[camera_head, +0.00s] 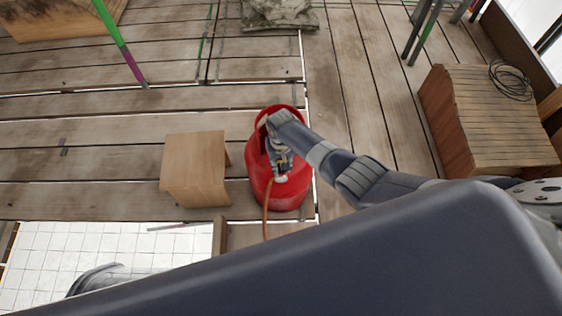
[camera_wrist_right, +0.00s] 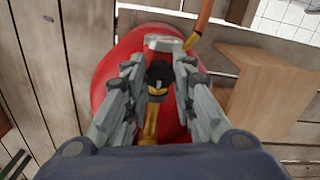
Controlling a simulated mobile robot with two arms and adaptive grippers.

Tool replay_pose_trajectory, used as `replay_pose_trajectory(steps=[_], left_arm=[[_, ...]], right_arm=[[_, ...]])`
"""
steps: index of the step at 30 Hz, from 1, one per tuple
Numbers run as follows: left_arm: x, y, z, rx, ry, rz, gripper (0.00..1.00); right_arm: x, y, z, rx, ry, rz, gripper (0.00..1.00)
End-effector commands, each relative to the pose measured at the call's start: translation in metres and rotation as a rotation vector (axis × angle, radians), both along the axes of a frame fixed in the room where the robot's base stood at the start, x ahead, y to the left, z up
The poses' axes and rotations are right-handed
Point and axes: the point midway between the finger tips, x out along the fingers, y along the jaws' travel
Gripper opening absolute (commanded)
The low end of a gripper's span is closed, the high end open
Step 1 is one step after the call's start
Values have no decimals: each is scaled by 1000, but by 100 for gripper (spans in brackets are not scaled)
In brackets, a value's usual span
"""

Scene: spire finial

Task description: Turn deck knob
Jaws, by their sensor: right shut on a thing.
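A red gas cylinder (camera_head: 284,193) with a raised collar stands on the wooden deck in the head view. It also fills the middle of the right wrist view (camera_wrist_right: 108,75). My right gripper (camera_head: 279,163) reaches down over its top. In the right wrist view my right gripper (camera_wrist_right: 159,70) has its two fingers on either side of a black knob (camera_wrist_right: 158,73) and is shut on it. A brass valve stem (camera_wrist_right: 151,115) lies below the knob. The fingers hide the knob's sides. My left gripper is not in view.
An orange hose (camera_head: 267,209) runs from the valve. A wooden box (camera_head: 194,168) stands close left of the cylinder; a slatted wooden crate (camera_head: 495,120) with a coiled black cable (camera_head: 511,80) is at the right. A white-tiled opening (camera_head: 100,247) lies at lower left.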

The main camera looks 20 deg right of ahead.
Motion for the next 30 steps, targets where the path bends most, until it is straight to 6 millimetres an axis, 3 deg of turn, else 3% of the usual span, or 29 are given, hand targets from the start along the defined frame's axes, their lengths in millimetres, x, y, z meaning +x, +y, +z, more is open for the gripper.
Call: replay_pose_trajectory(steps=[30], left_arm=[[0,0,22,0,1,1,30]], right_arm=[[0,2,0,1,1,-965,0]])
